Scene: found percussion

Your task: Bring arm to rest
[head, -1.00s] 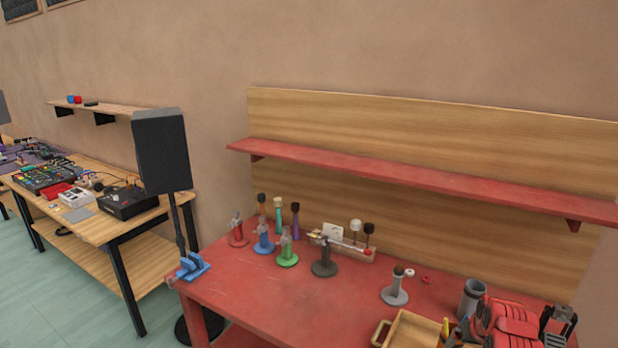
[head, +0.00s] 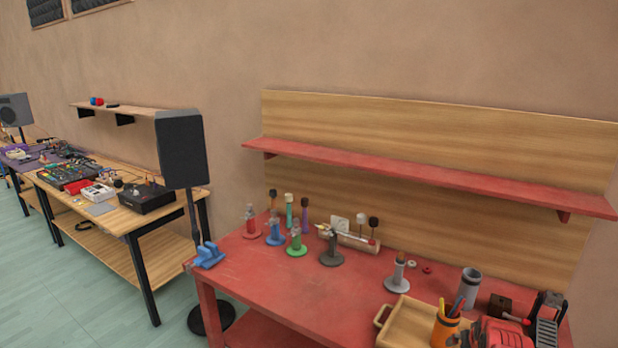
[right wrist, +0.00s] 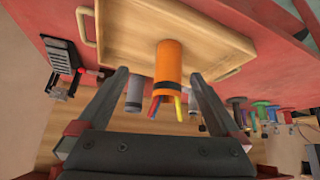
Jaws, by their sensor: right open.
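My right gripper (right wrist: 160,75) is open, with its two dark fingers spread apart in the right wrist view. Nothing is held between them. An orange cup (right wrist: 168,62) with pens shows beyond the gap between the fingers. Part of my red right arm (head: 500,333) shows at the bottom right of the head view, low over the front of the red workbench (head: 285,285). Its fingers cannot be made out there. My left gripper is in neither view.
A wooden tray (head: 403,328) and a grey cup (head: 468,287) are close to my right arm. A black device (head: 545,318) stands at the far right. Several coloured stands, including a green one (head: 296,244), line the back. The bench's middle front is clear.

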